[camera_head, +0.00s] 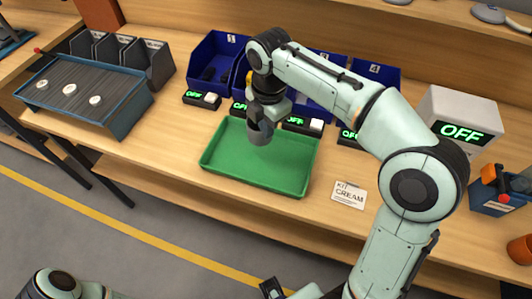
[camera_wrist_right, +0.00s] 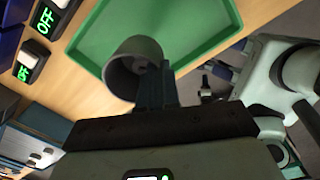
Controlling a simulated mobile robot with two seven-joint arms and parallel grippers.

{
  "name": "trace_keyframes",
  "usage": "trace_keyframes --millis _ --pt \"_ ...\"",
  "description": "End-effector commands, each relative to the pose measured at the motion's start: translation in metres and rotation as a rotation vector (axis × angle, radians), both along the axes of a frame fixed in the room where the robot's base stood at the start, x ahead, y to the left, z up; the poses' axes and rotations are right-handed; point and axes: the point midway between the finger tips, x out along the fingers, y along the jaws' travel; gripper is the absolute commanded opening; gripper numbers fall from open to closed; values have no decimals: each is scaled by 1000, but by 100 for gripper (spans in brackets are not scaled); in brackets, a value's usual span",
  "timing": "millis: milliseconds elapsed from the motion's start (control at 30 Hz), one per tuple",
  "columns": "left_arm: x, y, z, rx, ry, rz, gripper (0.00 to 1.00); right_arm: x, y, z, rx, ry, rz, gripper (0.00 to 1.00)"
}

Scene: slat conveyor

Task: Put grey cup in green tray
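The grey cup (camera_head: 259,135) is in my right gripper (camera_head: 262,117), above the back part of the green tray (camera_head: 254,178) in the head view. In the right wrist view the cup (camera_wrist_right: 120,75) lies on its side with its open mouth towards the camera. The right fingers (camera_wrist_right: 155,88) are closed at its wall. The tray (camera_wrist_right: 205,18) is beyond the cup in that view, and the part of it I see is empty. Only a dark part of what looks like my left gripper shows at the bottom edge of the head view; its fingers are not clear.
Blue bins (camera_head: 215,62) stand behind the tray, with small OFF displays (camera_head: 303,124) in front of them. A KIT CREAM card (camera_head: 348,195) lies right of the tray. A slat conveyor (camera_head: 75,85) with white discs is at left. A grey box (camera_head: 462,108) stands at right.

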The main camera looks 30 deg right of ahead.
Motion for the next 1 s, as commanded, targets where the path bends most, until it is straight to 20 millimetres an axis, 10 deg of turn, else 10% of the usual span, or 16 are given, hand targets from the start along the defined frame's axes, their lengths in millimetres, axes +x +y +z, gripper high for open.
trace_keyframes --millis 600,1000 --pt "-8 0 -21 1 8 0 50 0 0 -93 -1 2 0 0" --pt "-8 0 -22 0 9 0 50 1 0 -100 -1 -1 0 0"
